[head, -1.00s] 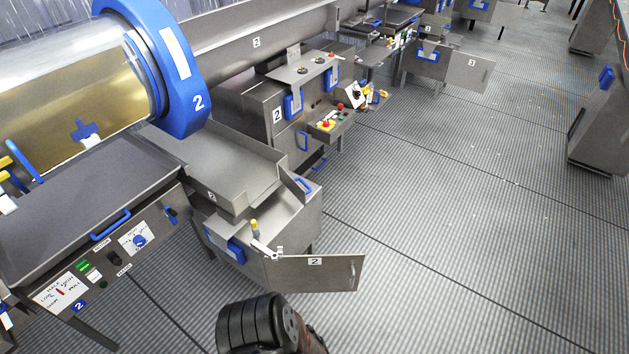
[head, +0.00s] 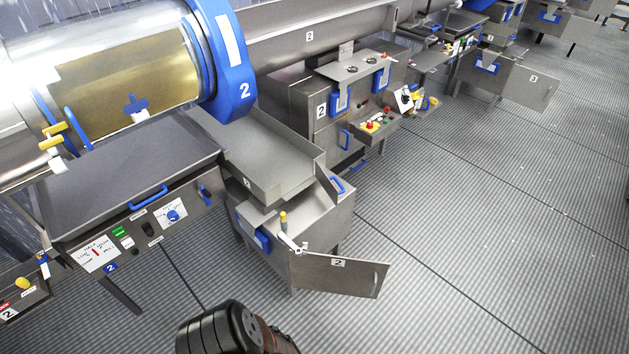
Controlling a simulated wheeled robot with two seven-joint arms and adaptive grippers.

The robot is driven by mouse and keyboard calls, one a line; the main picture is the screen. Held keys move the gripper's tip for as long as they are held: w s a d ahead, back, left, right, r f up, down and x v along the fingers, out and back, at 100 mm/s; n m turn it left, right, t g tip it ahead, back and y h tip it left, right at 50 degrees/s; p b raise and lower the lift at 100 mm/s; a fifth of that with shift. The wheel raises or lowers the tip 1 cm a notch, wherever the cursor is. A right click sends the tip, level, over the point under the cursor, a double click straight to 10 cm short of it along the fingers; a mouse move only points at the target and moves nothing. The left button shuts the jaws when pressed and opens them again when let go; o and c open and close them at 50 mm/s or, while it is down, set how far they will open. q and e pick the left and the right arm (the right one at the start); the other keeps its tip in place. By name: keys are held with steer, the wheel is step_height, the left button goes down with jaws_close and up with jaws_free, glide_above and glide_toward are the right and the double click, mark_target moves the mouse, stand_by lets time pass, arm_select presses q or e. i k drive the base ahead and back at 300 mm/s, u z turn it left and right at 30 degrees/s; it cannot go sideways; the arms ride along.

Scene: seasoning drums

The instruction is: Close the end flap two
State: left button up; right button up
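The end flap two (head: 339,276) is a grey metal plate with a white "2" label. It stands swung out to the right from the front of a metal box (head: 318,217) below the chute, hinged near its left edge. A small slot or handle shows near its right end. A yellow-topped latch pin (head: 284,221) and a white fitting sit by the hinge side. A dark rounded part of my arm shows at the bottom centre, in front of and left of the flap, apart from it. Neither gripper's fingers show.
Drum two with its blue ring (head: 236,70) is at the upper left. A control panel (head: 130,232) with a blue handle stands left of the box. Another open flap marked 3 (head: 515,83) is at the upper right. The ribbed floor (head: 470,230) at right is clear.

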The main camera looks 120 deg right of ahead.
mark_target(325, 181)
steer(key=k, duration=2.75)
steer(key=z, duration=2.5)
steer(key=i, duration=0.5)
steer(key=u, duration=0.05)
